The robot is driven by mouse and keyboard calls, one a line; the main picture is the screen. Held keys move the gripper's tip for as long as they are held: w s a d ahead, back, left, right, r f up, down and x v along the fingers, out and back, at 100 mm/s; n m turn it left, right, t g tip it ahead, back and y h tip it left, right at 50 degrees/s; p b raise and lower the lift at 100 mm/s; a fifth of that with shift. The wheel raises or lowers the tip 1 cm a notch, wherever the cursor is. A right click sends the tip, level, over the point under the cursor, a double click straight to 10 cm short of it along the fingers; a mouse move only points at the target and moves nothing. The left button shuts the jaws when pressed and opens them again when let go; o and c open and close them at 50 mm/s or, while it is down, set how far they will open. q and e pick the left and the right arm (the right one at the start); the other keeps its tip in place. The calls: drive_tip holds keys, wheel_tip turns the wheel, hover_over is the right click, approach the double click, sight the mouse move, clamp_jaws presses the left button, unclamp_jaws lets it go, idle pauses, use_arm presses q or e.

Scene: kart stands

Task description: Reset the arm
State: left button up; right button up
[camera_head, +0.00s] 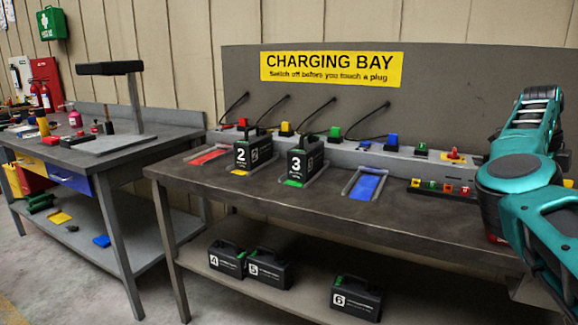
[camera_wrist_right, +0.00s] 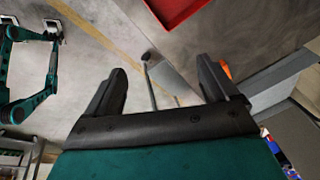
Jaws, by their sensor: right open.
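My right arm (camera_head: 525,180), teal with dark joints, is folded at the right side of the head view, in front of the right end of the charging bench (camera_head: 300,205). Its gripper is hidden there. In the right wrist view my right gripper (camera_wrist_right: 160,76) shows two black fingers spread wide apart. Nothing is between them; floor and a table edge lie beyond. A teal arm (camera_wrist_right: 30,105) shows at the left of the wrist view, probably my left arm. Its end is too small to read. My left gripper does not show in the head view.
On the bench stand battery 2 (camera_head: 250,153) and battery 3 (camera_head: 305,160), beside an empty blue bay (camera_head: 366,186). Batteries 4, 5 and 6 (camera_head: 355,298) are on the lower shelf. A grey workbench (camera_head: 150,135) stands left. A red tray (camera_wrist_right: 180,10) is near my right fingers' view.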

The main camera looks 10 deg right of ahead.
drive_tip(key=s+d+r+m+g+h+p, duration=0.2)
drive_tip(key=s+d+r+g+h, duration=0.5)
drive_tip(key=h, duration=0.7)
drive_tip(key=w+a+n+t+h+p, duration=0.2)
drive_tip(key=w+a+n+t+h, duration=0.7)
drive_tip(key=n+t, duration=0.7)
drive_tip(key=w+a+f+n+t+y+p, duration=0.1)
drive_tip(key=w+a+f+n+t+y, duration=0.1)
drive_tip(key=a+f+n+t+y, duration=0.7)
drive_tip(key=w+a+f+n+t+y+p, duration=0.1)
drive_tip(key=w+a+f+n+t+y, duration=0.1)
drive_tip(key=a+f+n+t+y, duration=0.7)
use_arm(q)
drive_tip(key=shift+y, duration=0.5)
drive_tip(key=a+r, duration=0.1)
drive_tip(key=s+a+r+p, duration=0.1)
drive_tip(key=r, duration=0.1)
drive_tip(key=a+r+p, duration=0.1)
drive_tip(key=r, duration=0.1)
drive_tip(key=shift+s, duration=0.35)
use_arm(e)
drive_tip(key=s+a+f+n+g+y, duration=0.1)
drive_tip(key=s+a+f+g+y, duration=0.4)
drive_tip(key=s+a, duration=0.5)
drive_tip(key=s+a+f+g+y, duration=0.5)
drive_tip(key=s+a+f+g, duration=0.5)
drive_tip(key=a, duration=0.5)
drive_tip(key=shift+s+f+n, duration=0.4)
drive_tip(key=shift+s+f, duration=0.3)
drive_tip(key=shift+f, duration=0.1)
